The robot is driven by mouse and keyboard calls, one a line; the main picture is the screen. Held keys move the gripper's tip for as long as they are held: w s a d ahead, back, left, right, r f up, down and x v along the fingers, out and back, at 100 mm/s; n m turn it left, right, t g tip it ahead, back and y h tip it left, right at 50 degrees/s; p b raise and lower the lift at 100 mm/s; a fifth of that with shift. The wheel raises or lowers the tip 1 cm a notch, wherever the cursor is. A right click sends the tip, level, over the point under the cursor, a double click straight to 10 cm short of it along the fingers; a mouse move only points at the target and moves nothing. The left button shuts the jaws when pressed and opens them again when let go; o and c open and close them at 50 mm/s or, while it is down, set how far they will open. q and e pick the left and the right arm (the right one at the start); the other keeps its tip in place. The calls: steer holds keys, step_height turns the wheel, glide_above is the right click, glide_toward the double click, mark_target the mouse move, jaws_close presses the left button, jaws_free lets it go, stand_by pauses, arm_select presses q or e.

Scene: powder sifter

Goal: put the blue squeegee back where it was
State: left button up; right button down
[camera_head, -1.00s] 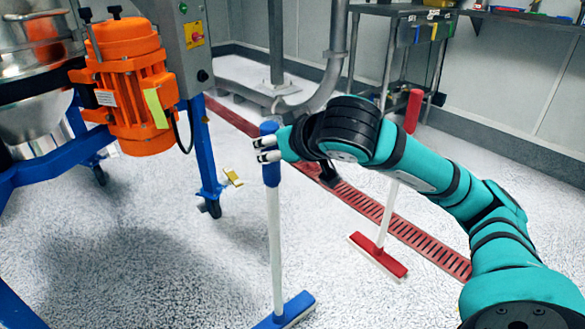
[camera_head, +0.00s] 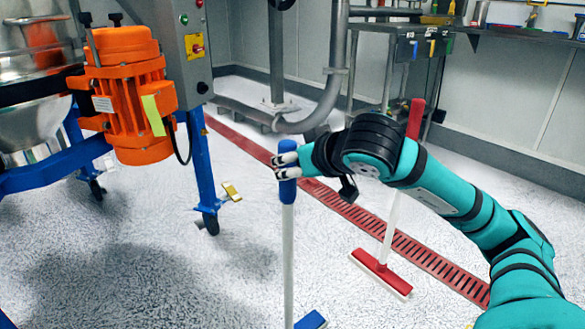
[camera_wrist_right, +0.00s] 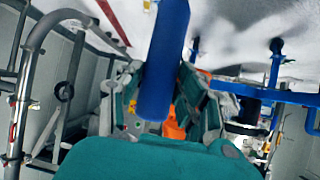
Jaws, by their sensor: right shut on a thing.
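The blue squeegee (camera_head: 288,240) stands about upright in the head view, with a blue grip on top, a white pole and a blue foot (camera_head: 311,320) cut off by the bottom edge. My right gripper (camera_head: 285,166) is shut on its blue grip, near the top. In the right wrist view the blue grip (camera_wrist_right: 165,60) runs down between the fingers. Whether the foot touches the floor is out of view. My left gripper is not in view.
A red squeegee (camera_head: 381,272) stands behind my right arm, beside the red floor grate (camera_head: 350,212). An orange motor (camera_head: 127,95) on a blue-legged frame (camera_head: 203,165) is at left. A steel table (camera_head: 400,25) stands at the back. Floor at lower left is clear.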

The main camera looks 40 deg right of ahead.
steer(key=shift+r, duration=0.2)
steer(key=shift+f, duration=0.1)
steer(key=c, duration=0.9)
jaws_free()
steer(key=shift+f, duration=0.1)
steer(key=shift+o, duration=0.2)
